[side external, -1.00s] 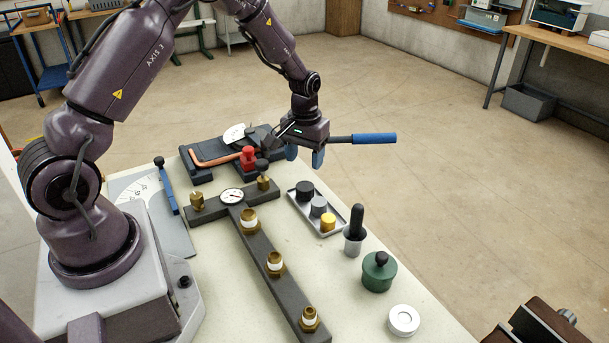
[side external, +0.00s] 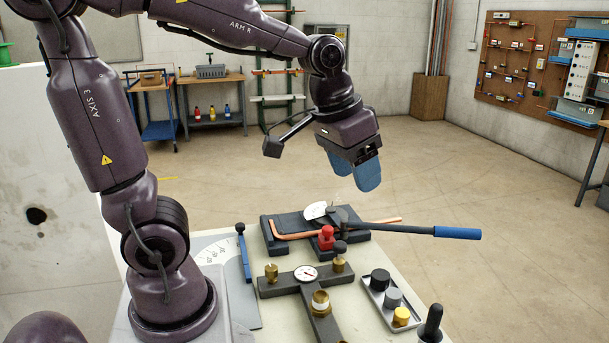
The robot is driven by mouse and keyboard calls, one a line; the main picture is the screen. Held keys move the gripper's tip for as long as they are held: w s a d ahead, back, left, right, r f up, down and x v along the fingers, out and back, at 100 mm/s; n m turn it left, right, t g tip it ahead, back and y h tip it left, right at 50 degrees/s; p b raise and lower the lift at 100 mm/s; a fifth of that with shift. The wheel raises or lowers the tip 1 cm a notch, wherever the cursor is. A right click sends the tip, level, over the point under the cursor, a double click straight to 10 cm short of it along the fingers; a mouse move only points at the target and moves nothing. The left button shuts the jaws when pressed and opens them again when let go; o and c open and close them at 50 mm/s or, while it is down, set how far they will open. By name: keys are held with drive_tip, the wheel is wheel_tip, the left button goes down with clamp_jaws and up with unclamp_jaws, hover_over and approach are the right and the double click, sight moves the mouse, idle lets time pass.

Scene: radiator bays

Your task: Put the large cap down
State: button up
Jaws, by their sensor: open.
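A small grey tray (side external: 371,298) on the bench holds three caps in a row. The black cap (side external: 379,279) at the back looks the largest, the grey cap (side external: 392,298) is in the middle, and the yellow cap (side external: 401,316) is at the front. All three sit upright. My gripper (side external: 354,171) has blue fingers that are apart with nothing between them. It hangs in the air well above the bench, up and to the left of the tray in the picture, and touches nothing.
A dark bending tool with a long blue-ended handle (side external: 457,232) sticks out below my gripper. A copper pipe (side external: 290,237) and a red clamp (side external: 326,238) are by it. A dark manifold with a gauge (side external: 305,273) and brass fittings stands left of the tray. A black-handled tool (side external: 432,323) is at front right.

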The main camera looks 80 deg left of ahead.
drive_tip(key=s+d+r+m+t, duration=0.1)
drive_tip(key=s+d+m, duration=0.1)
drive_tip(key=s, duration=0.6)
drive_tip(key=shift+s+d+t, duration=0.35)
drive_tip(key=shift+d+t, duration=0.05)
drive_tip(key=shift+d, duration=0.05)
drive_tip(key=shift+r, duration=0.1)
idle(0.5)
